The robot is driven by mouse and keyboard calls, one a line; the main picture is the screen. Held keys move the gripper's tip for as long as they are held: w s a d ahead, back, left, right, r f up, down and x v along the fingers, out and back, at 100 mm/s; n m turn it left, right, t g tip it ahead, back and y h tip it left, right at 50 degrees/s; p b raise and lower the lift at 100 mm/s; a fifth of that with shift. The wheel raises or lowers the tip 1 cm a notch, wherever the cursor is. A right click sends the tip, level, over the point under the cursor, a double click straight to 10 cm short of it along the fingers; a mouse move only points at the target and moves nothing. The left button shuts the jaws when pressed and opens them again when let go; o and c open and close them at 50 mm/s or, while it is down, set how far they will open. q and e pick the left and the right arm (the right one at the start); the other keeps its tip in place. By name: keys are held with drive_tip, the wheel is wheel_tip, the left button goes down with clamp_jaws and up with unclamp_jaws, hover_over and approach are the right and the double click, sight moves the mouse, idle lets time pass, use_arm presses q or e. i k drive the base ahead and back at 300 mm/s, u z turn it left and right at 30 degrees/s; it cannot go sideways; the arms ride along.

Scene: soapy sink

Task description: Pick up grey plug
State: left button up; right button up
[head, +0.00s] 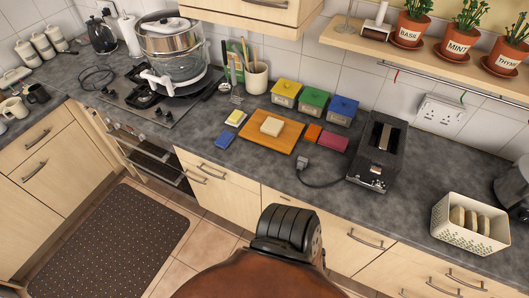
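The grey plug (302,163) lies on the dark grey counter, just right of the wooden board's front right corner. Its dark cord (318,185) curves along the counter toward the black toaster (379,150). A white double wall socket (441,113) is on the tiled wall, right of the toaster. Neither of my grippers shows in the head view.
The wooden board (285,138) with a pale block, a red block (332,143) and an orange block (313,133) lie close to the plug. A bread basket (474,240) stands far right. Counter (400,215) is clear between toaster and basket.

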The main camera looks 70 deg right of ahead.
sight(302, 161)
drive_tip(key=i, duration=1.2)
drive_tip(key=z, duration=1.85)
